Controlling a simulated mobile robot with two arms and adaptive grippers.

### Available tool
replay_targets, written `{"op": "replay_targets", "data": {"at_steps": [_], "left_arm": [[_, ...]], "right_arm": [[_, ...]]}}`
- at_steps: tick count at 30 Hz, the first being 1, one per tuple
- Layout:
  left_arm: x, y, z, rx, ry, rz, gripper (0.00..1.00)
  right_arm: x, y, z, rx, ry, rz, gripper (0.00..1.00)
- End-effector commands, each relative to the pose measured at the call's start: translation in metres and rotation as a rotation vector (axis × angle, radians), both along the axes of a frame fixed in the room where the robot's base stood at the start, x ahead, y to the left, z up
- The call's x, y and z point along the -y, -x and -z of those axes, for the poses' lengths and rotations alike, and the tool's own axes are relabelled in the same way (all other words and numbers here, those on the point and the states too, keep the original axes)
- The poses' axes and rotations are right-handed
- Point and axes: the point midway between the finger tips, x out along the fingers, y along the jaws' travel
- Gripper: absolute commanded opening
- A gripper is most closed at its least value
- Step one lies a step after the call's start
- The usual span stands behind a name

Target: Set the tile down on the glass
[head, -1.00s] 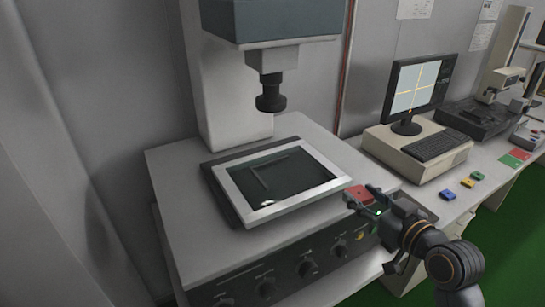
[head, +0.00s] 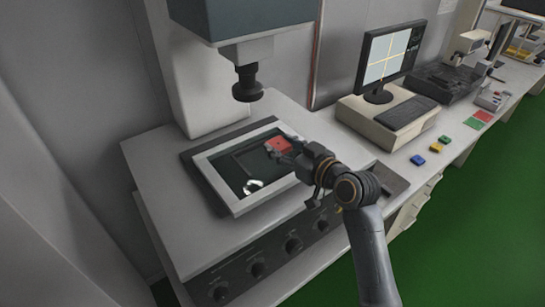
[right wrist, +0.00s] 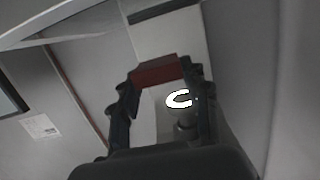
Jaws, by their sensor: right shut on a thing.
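The red tile (head: 278,143) is held at the fingertips of my right gripper (head: 284,149). It shows over the right back part of the dark glass (head: 238,178), inside the pale frame (head: 206,169) of the measuring machine's stage. Whether the tile touches the glass or hangs just above it, I cannot tell. In the right wrist view, the tile (right wrist: 155,73) spans between the two dark fingers (right wrist: 160,85). My left gripper is in neither view.
The machine's lens (head: 248,85) hangs above the back of the stage. A monitor (head: 390,55) and keyboard (head: 403,112) stand behind. The front left of the glass is clear.

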Motion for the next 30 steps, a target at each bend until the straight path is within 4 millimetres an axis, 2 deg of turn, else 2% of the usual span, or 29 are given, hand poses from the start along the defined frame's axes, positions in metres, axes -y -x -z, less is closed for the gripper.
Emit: {"op": "replay_targets", "data": {"at_steps": [10, 16, 27, 28, 30], "left_arm": [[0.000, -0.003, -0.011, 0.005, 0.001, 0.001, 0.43], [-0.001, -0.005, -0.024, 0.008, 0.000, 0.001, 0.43], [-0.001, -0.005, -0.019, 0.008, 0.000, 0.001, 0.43], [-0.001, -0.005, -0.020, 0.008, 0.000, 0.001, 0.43], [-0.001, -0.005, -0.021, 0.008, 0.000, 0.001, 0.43]], "right_arm": [[-0.026, -0.002, 0.029, -0.002, -0.003, -0.001, 0.15], [-0.023, -0.002, 0.055, -0.001, 0.000, 0.001, 0.15], [-0.023, -0.002, 0.062, 0.002, 0.000, 0.001, 0.15], [-0.023, -0.002, 0.061, 0.002, 0.000, 0.001, 0.50], [-0.023, -0.002, 0.061, 0.002, 0.000, 0.001, 0.64]]}}
